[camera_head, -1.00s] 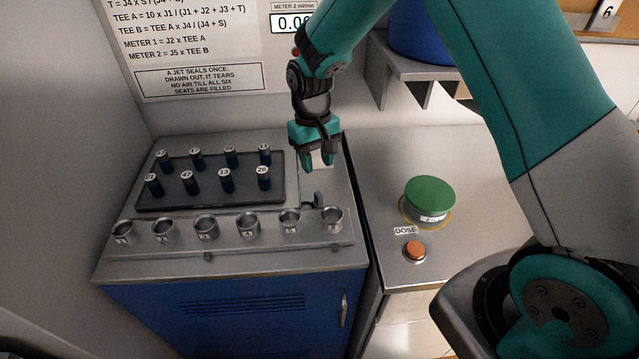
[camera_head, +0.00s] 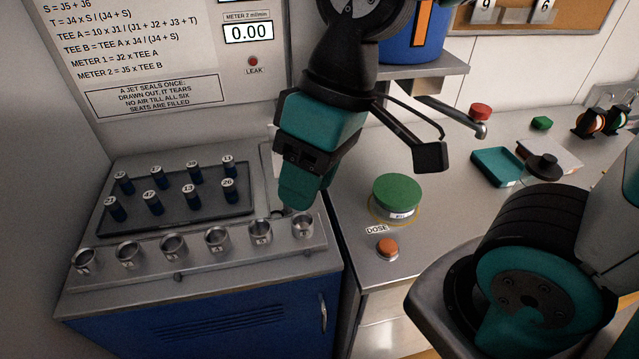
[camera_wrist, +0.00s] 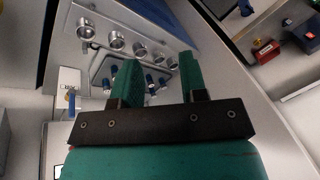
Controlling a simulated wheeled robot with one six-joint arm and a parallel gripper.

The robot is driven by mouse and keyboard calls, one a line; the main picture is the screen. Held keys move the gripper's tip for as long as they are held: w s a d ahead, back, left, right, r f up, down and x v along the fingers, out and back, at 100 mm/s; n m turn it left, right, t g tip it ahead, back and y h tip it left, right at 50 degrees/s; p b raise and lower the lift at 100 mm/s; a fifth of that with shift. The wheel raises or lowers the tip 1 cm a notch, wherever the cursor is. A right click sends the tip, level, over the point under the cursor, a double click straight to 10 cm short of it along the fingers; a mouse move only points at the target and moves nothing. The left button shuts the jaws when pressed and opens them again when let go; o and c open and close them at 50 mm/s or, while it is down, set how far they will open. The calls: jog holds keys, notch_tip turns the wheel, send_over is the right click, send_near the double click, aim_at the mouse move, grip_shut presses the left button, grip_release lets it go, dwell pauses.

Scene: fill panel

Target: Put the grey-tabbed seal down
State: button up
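My gripper (camera_head: 298,198) hangs over the right end of the seat row, close to the rightmost seat. In the wrist view its two green fingers (camera_wrist: 160,72) stand apart, with only background visible between them, so it looks open and empty. I cannot make out a grey-tabbed seal in either current view. Two round pieces, one with orange (camera_head: 588,122) and one with green (camera_head: 616,118), stand on a holder at the far right. They are too small to tell whether they are seals.
A dark tray (camera_head: 238,207) holds several numbered blue jets. A row of metal cup seats (camera_head: 218,240) lies in front. To the right are a green-lidded jar (camera_head: 397,193), an orange DOSE button (camera_head: 388,246), and a teal tray (camera_head: 497,168). A shelf holds a blue container (camera_head: 400,45).

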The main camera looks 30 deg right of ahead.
jog(key=shift+s+r, duration=0.15)
jog(key=shift+s, duration=0.8)
jog(key=shift+c, duration=0.6)
jog(key=w+d+f+m+b, duration=0.1)
jog(key=w+d+f+m, duration=0.1)
jog(key=w+m, duration=0.45)
jog(key=w+d+f+m, duration=0.2)
jog(key=w+m, duration=0.3)
jog(key=w, duration=0.3)
jog(key=w+d+f+m+b, duration=0.1)
jog(key=w+d+f+m, duration=0.9)
jog(key=w+m, duration=0.15)
jog(key=p, duration=0.2)
send_near(279, 211)
jog(key=shift+s+d+f+m+y, duration=0.2)
jog(key=shift+d+f, duration=0.1)
jog(key=shift+f, duration=0.3)
jog(key=shift+s+d+f+m+y, duration=0.1)
jog(key=shift+d+f+y, duration=0.15)
jog(key=shift+f, duration=0.4)
jog(key=p+x, duration=0.2)
jog(key=x, duration=0.2)
jog(key=shift+s+a, duration=0.1)
jog(key=shift+a, duration=0.1)
jog(key=shift+a+f, duration=0.15)
jog(key=shift+f, duration=0.35)
grip_shut()
